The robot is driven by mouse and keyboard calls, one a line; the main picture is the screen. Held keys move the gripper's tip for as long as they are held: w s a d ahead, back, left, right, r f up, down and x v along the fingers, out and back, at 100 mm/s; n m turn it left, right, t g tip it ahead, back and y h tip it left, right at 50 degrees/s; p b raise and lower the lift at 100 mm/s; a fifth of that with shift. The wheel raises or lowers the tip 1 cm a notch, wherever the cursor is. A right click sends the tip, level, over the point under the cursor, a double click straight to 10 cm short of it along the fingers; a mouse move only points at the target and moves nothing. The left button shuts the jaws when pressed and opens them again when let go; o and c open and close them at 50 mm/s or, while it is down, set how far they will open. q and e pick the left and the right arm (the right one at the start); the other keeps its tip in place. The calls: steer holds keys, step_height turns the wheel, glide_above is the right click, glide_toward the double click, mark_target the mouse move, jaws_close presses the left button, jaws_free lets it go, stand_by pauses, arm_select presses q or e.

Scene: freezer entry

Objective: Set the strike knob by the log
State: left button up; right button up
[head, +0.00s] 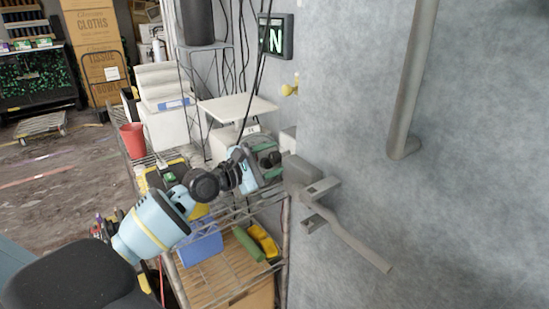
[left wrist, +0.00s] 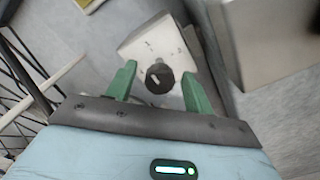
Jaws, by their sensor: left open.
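In the left wrist view, a dark round knob (left wrist: 158,76) with a light mark on its face sits on a pale box (left wrist: 146,42). My left gripper (left wrist: 159,84) is open, its two green fingers on either side of the knob; I cannot tell whether they touch it. In the head view, the left gripper (head: 269,156) reaches to a pale box (head: 288,138) on the grey wall, just left of the metal latch. The knob is hidden there. I see nothing that I can identify for certain as the log. My right gripper is not in view.
A grey metal latch with a long lever (head: 350,240) stands out close right of the gripper. A vertical bar handle (head: 410,85) is farther right. A cluttered wire shelf (head: 225,212) lies below my arm.

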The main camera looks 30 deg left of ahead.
arm_select(q)
steer(key=shift+w+d, duration=0.2)
steer(key=shift+w, duration=0.25)
steer(key=c, duration=1)
steer(key=shift+o, duration=0.2)
